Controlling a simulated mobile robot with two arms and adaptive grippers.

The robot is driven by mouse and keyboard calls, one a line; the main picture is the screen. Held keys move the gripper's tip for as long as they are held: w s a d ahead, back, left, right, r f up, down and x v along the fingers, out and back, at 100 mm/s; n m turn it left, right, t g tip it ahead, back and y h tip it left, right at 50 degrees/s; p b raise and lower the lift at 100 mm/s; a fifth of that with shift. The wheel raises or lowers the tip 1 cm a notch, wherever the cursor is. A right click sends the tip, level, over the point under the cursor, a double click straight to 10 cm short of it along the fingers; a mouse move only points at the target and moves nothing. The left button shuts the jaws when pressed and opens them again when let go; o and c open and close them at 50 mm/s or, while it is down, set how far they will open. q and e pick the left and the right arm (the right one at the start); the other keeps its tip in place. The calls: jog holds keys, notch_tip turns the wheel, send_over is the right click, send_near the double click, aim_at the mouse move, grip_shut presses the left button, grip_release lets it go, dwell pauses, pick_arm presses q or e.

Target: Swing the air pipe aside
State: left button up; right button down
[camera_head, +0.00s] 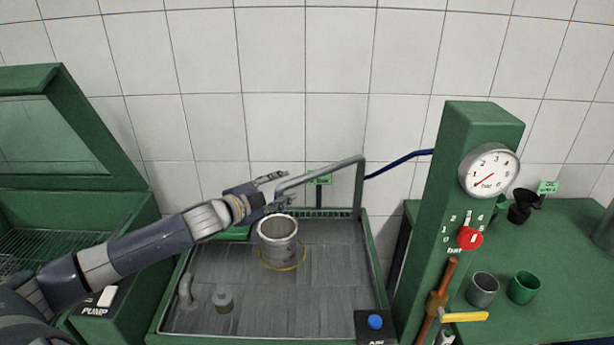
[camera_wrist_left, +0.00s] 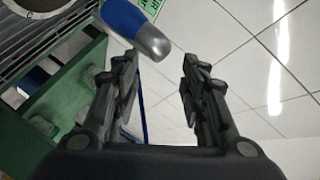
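The grey air pipe (camera_head: 330,171) rises from the right side of the green-framed tray, bends at the top and slopes down to the left. My left gripper (camera_head: 272,182) is at its lower left end, above the tray; whether they touch is unclear. In the left wrist view my left gripper (camera_wrist_left: 160,85) has its fingers apart with nothing between them. A blue piece with a rounded silver tip (camera_wrist_left: 150,42) shows just beyond the left finger; I cannot tell if it belongs to the pipe. My right gripper is out of view.
A metal cylinder (camera_head: 277,240) stands upright in the tray (camera_head: 330,285), below the gripper. A grey hook-shaped fitting (camera_head: 186,292) and a small cylindrical piece (camera_head: 222,299) are at left. The green gauge column (camera_head: 430,220) stands at right.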

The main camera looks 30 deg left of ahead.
aim_at(304, 179)
pick_arm(q)
jog(key=shift+p+x, duration=0.4)
jog(key=shift+x, duration=0.75)
jog(key=p+x, duration=0.1)
jog(key=x, duration=0.3)
jog(key=shift+r, duration=0.1)
jog(key=p+x, duration=0.1)
jog(key=x, duration=0.2)
jog(key=shift+d, duration=0.1)
jog(key=shift+w+f, duration=0.3)
jog(key=shift+w, duration=0.25)
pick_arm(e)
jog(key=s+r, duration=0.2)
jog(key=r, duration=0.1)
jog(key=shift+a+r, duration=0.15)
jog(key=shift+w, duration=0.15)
pick_arm(q)
grip_shut()
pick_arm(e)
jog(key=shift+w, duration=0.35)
